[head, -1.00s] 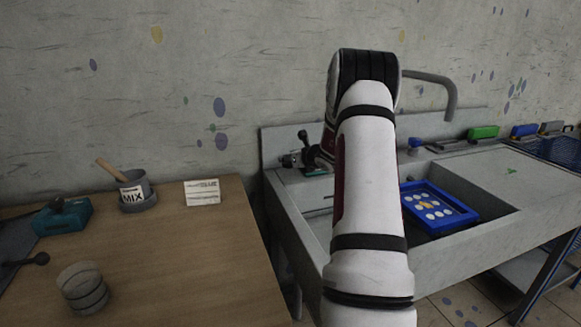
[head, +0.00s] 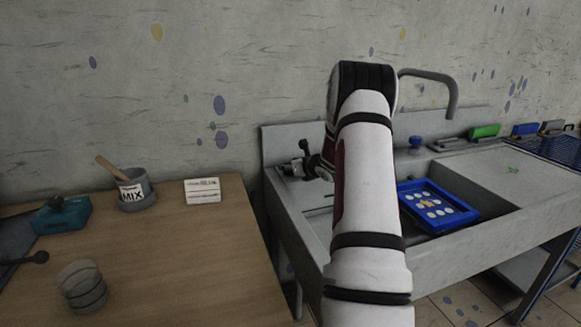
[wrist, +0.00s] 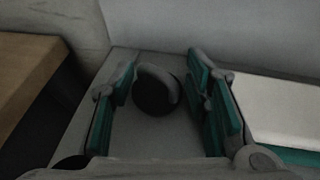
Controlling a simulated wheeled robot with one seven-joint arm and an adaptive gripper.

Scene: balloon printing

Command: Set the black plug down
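In the wrist view the black plug (wrist: 152,95) is a round dark piece with a grey curved top part. It lies between the two fingers of my gripper (wrist: 160,92), with a narrow gap showing on each side. The teal-padded fingers stand apart, so the gripper looks open around it. A pale grey surface shows beneath; whether the plug rests on it is hard to tell. In the head view my gripper (head: 300,167) is at the left back of the grey sink, partly hidden by my arm. I cannot make out the plug there.
A blue tray (head: 405,186) with pale discs stands in the sink (head: 300,218). A grey tap (head: 453,92) arches behind. To the left is a wooden table (head: 190,265) with a MIX pot (head: 138,195), a card (head: 202,190) and a striped cup (head: 84,287).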

